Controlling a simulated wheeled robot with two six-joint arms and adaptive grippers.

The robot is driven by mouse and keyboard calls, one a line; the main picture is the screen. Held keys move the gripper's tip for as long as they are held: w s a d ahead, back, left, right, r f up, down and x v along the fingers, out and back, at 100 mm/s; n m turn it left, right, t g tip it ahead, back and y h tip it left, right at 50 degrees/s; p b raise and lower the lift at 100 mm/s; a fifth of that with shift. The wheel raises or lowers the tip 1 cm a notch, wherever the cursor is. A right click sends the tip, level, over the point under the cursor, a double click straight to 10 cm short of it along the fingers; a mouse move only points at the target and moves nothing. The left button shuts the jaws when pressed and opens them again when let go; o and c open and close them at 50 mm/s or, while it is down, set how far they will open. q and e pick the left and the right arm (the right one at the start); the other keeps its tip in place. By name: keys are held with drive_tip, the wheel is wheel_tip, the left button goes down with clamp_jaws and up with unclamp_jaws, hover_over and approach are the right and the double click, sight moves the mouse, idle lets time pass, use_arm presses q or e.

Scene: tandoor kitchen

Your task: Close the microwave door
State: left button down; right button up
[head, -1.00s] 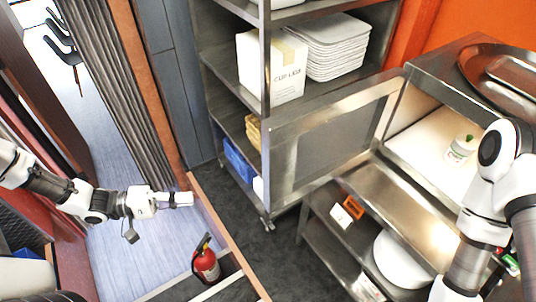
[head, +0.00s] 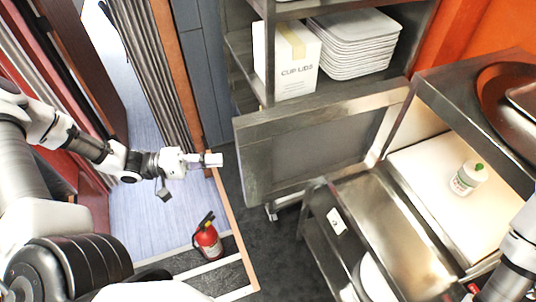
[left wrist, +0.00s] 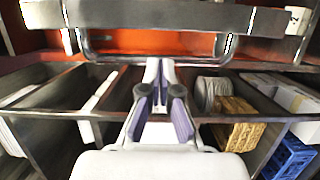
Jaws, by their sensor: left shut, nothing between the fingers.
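The microwave door (head: 320,150) stands wide open, a grey metal panel reaching left from the microwave in the head view. The microwave (head: 430,180) is at the right, its pale inside in view with a white bottle with a green cap (head: 467,178) in it. My left gripper (head: 214,160) is shut and empty, in the air left of the door's free edge; it looks apart from the door. In the left wrist view its fingers (left wrist: 162,95) point at metal shelving. A metal bar with a handle-like loop (left wrist: 150,45) crosses the top there. My right gripper is out of view.
A metal rack with a cup-lids box (head: 285,60) and stacked white trays (head: 352,45) stands behind the door. A steel counter (head: 395,215) lies below the microwave. A fire extinguisher (head: 208,238) stands on the floor. Dark floor is free between gripper and counter.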

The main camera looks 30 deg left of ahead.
use_arm(q)
drive_tip(key=b+x, duration=0.4)
drive_tip(key=x, duration=0.5)
drive_tip(key=shift+f, duration=0.1)
drive_tip(key=shift+s+a, duration=0.1)
drive_tip(key=shift+a, duration=0.15)
drive_tip(key=shift+d, duration=0.1)
